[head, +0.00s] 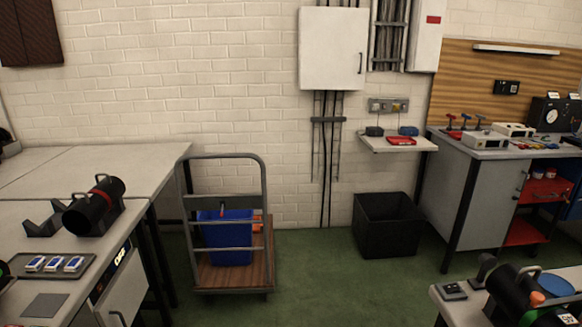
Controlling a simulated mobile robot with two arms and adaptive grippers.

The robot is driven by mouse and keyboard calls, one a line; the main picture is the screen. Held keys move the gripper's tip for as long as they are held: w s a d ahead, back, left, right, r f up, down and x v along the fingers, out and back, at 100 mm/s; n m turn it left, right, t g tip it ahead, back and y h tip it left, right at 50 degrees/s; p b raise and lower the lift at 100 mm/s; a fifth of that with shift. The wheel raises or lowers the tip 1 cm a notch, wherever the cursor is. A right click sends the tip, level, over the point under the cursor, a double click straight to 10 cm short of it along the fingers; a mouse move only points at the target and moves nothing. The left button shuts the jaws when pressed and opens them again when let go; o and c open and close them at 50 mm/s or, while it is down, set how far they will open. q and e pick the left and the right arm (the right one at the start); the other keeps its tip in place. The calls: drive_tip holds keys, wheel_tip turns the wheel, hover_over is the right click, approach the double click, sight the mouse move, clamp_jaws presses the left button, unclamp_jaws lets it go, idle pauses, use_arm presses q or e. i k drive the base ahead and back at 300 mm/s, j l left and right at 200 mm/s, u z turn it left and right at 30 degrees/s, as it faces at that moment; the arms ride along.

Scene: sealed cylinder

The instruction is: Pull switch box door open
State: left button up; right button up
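A white switch box (332,50) is mounted on the brick wall at the top middle of the head view. Its door appears shut, flush with the box, with no visible gap. A dark vertical handle (361,63) sits near the door's right edge. Dark cables run down from the underside of the box. Neither of my grippers can be made out in the view, and nothing touches the box or its handle.
A trolley (264,205) with a blue bin (226,238) stands left below the box. A small wall shelf (398,145) and a black open crate (386,226) are at right below it. Workbenches flank both sides. Green floor (315,285) is clear between.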

sight(333, 40)
drive_tip(key=i+z, duration=0.1)
drive_tip(key=i, duration=0.55)
drive_tip(key=i+j+z, duration=0.1)
drive_tip(key=i, duration=0.5)
drive_tip(key=i+j+z, duration=0.1)
drive_tip(key=i, duration=0.55)
